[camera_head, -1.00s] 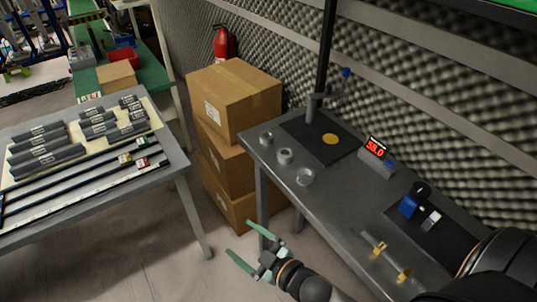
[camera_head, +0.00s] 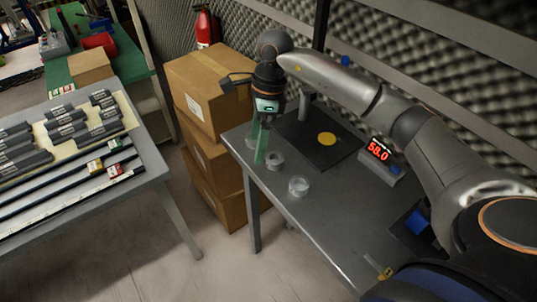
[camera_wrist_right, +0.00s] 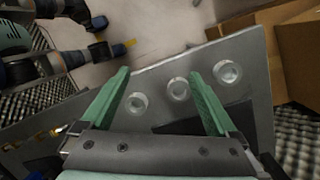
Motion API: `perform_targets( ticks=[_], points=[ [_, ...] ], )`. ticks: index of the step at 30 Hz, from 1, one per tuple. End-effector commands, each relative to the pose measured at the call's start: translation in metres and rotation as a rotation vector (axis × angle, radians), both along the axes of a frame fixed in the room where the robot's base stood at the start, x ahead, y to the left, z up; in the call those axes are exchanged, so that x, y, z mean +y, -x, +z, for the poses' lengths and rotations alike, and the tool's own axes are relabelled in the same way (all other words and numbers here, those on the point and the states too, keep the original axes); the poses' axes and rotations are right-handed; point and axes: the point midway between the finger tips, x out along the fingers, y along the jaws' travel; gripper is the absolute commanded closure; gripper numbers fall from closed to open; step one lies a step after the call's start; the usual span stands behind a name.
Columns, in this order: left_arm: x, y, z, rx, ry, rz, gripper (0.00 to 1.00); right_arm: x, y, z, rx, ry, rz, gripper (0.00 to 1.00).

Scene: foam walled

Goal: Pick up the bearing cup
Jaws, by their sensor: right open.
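Three small round cups stand in a row along the left edge of the grey workbench; I cannot tell which is the bearing cup. The near cup (camera_head: 298,186) looks clear, the middle cup (camera_head: 274,159) is ring-like, and the far cup (camera_head: 250,143) is partly hidden by my fingers. My right gripper (camera_head: 258,152) is open, green fingers pointing down over the far end of the row. In the right wrist view, the cups (camera_wrist_right: 137,103), (camera_wrist_right: 178,89) and (camera_wrist_right: 227,72) show beyond the open, empty fingers (camera_wrist_right: 159,73). My left gripper is not in view.
The workbench (camera_head: 330,216) holds a black mat (camera_head: 300,133) with a yellow disc (camera_head: 327,139), an upright post stand and a red digital display (camera_head: 378,150). Stacked cardboard boxes (camera_head: 215,95) stand just behind. Another table (camera_head: 165,160) with dark cylinders is at left.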

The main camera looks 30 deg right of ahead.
Motion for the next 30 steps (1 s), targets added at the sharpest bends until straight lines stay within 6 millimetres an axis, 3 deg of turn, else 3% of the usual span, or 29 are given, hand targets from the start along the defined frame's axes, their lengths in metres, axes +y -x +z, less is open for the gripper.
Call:
perform_targets(
  ticks=[1,3,7,16,25,30],
  points=[
    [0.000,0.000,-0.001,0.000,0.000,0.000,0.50,-0.021,-0.005,0.010,-0.014,0.075,-0.008,0.06],
    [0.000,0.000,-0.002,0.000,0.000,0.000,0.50,-0.042,-0.007,0.019,-0.019,0.153,-0.019,0.06],
    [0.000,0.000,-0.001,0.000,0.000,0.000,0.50,-0.059,-0.007,0.022,-0.018,0.218,-0.029,0.06],
    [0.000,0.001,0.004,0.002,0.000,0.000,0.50,-0.060,-0.007,-0.028,-0.016,0.223,-0.031,0.06],
    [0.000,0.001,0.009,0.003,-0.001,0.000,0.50,-0.058,-0.006,-0.054,-0.017,0.221,-0.029,0.06],
    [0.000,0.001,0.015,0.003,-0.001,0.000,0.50,-0.054,-0.004,-0.081,-0.016,0.220,-0.031,0.06]
  ],
)
